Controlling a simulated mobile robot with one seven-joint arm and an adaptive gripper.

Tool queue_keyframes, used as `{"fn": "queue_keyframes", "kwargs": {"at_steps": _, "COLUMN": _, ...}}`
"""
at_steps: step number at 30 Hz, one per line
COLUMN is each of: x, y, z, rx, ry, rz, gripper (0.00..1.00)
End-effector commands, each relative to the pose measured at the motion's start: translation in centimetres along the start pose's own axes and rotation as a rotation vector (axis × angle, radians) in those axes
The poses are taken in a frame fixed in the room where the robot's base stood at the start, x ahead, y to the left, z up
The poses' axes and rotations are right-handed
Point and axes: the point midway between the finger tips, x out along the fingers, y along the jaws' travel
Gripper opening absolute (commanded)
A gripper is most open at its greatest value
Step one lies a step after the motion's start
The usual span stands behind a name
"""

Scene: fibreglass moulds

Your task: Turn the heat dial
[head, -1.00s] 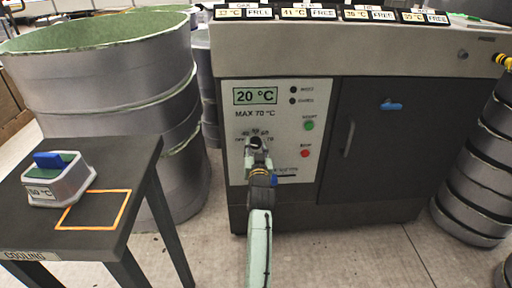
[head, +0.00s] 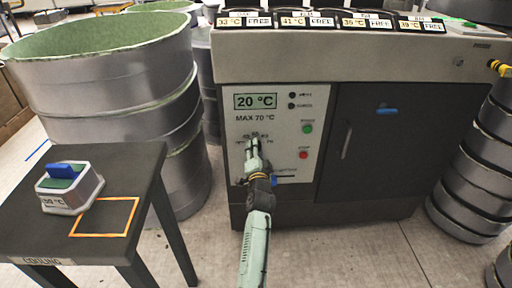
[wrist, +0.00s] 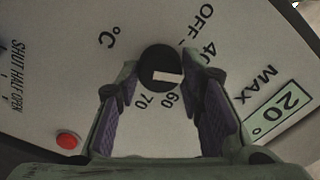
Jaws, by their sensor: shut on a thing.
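The round black heat dial (wrist: 154,60) is on a pale control panel, with a white pointer mark on its face. In the wrist view the mark lies toward the right, between the 40 and 60 labels. My gripper (wrist: 160,80) is shut on the dial, one purple-padded finger on each side. The right finger hides part of the scale. In the head view my gripper (head: 254,150) covers the dial on the panel. The display (head: 255,101) above it reads 20 °C, and MAX 70 °C is printed below.
A green button (head: 307,128) and a red button (head: 303,155) are right of the dial. A dark cabinet door (head: 380,140) is further right. A dark table (head: 130,165) with a small box (head: 70,188) stands left. Large drums (head: 120,80) stand behind it.

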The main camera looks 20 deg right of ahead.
Motion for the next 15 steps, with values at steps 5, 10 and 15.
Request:
{"fn": "queue_keyframes", "kwargs": {"at_steps": 5, "x": 0.08, "y": -0.48, "z": -0.13, "rx": 0.142, "ry": 0.0, "rz": -0.003, "gripper": 0.07}}
{"fn": "queue_keyframes", "kwargs": {"at_steps": 10, "x": 0.08, "y": -0.38, "z": -0.12, "rx": 0.248, "ry": 0.0, "rz": -0.003, "gripper": 0.07}}
{"fn": "queue_keyframes", "kwargs": {"at_steps": 15, "x": 0.08, "y": -0.36, "z": -0.05, "rx": 0.319, "ry": 0.0, "rz": -0.004, "gripper": 0.07}}
